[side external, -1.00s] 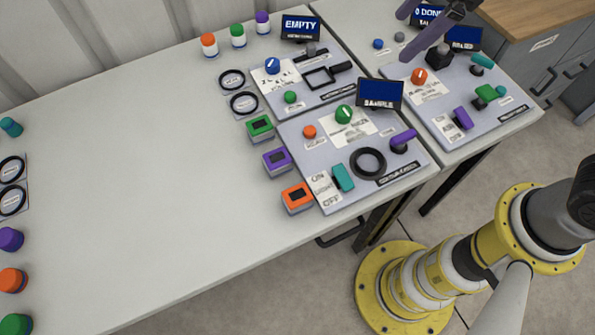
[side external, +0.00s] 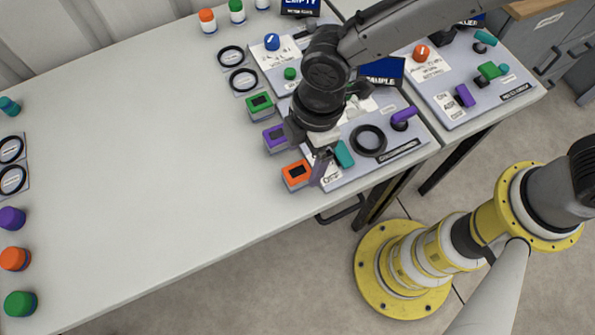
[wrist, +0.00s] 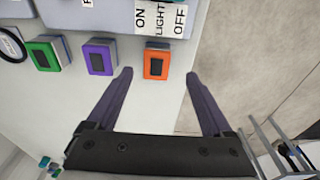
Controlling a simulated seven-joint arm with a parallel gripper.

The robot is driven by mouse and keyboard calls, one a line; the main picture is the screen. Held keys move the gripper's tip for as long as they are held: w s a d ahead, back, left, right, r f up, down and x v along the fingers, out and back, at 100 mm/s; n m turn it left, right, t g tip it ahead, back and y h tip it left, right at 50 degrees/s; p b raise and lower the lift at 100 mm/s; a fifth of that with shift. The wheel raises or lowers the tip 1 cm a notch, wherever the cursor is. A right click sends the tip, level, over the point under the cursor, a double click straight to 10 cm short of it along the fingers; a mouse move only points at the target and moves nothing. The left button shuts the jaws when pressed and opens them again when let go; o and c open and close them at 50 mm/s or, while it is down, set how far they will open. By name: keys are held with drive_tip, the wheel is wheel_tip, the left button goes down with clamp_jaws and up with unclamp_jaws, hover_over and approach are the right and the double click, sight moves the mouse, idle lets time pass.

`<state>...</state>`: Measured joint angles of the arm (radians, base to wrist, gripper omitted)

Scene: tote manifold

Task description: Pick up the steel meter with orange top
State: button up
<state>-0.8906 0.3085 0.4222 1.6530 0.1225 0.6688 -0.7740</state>
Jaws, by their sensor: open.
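The steel meter with orange top (side external: 296,174) sits on the white table near its front edge, just left of the light panel. It has a dark screen on its orange face and also shows in the wrist view (wrist: 156,62). My gripper (side external: 318,172) is above the table beside this meter in the side view. In the wrist view my gripper (wrist: 160,75) is open, with the orange meter between the fingertips in the picture. The fingers do not appear to touch it, and the height gap is hard to tell.
The purple meter (wrist: 99,58) and green meter (wrist: 47,55) stand in a row beside the orange one. The panel (side external: 385,172) with a black ring and teal switch is close on the right. The table (side external: 150,170) is clear to the left.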

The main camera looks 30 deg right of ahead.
sight(298, 171)
drive_tip(key=shift+w+a+f, duration=0.1)
drive_tip(key=shift+a+f, duration=0.1)
drive_tip(key=shift+f, duration=0.85)
drive_tip(key=shift+w+a+f, duration=0.1)
drive_tip(key=shift+a+f, duration=0.05)
drive_tip(key=shift+f, duration=0.95)
drive_tip(key=shift+w+a+f, duration=0.1)
drive_tip(key=shift+a+f, duration=0.1)
drive_tip(key=shift+f, duration=0.85)
clamp_jaws()
